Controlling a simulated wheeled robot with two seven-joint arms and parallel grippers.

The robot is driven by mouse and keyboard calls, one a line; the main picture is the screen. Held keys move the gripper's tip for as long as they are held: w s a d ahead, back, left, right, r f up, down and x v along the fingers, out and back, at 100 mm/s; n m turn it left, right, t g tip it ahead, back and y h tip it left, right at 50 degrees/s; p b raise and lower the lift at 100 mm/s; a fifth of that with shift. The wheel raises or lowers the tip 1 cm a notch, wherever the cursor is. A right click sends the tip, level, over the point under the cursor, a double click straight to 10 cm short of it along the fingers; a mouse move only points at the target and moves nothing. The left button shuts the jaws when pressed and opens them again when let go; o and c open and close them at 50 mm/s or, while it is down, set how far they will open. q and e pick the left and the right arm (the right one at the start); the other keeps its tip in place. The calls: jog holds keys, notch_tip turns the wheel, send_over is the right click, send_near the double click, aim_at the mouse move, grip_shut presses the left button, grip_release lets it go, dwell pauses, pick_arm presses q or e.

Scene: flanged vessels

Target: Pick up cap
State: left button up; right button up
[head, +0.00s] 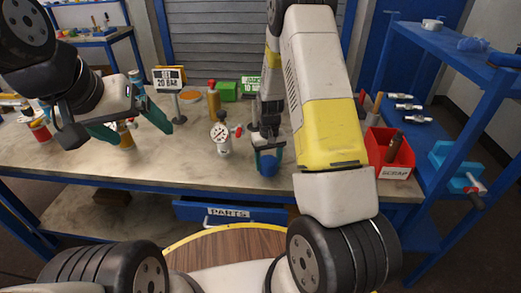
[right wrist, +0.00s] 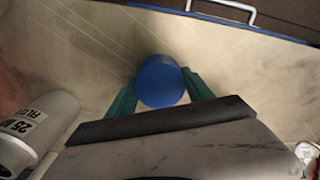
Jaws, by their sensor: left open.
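A blue round cap (head: 268,166) is at the front middle of the table, below my right gripper (head: 267,150). In the right wrist view, the cap (right wrist: 160,82) sits between the two green fingers (right wrist: 162,85), which appear to touch it on both sides. I cannot tell whether the cap is clear of the tabletop. My left gripper (head: 143,134) is open above the left part of the table, with its fingers wide apart.
A white vessel with a gauge (head: 221,140) stands left of my right gripper. A red scrap bin (head: 396,170) is at the table's right, beside a blue shelf rack (head: 450,48). Signs and a green box (head: 227,91) stand at the back. The left-centre tabletop (head: 170,160) is clear.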

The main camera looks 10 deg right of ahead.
jog(key=c, duration=0.4)
jog(key=shift+o, duration=0.2)
jog(key=shift+r, duration=0.15)
jog(key=shift+r, duration=0.65)
jog(key=shift+s+r, duration=0.25)
jog(key=shift+r, duration=0.85)
jog(key=s+d+r, duration=0.1)
jog(key=s, duration=1.3)
jog(key=m, duration=0.1)
send_near(269, 161)
jog(key=s+a+f, duration=0.1)
jog(key=s+f, duration=0.2)
jog(key=s, duration=0.2)
jog(key=shift+w+f, duration=0.1)
jog(key=shift+f, duration=0.05)
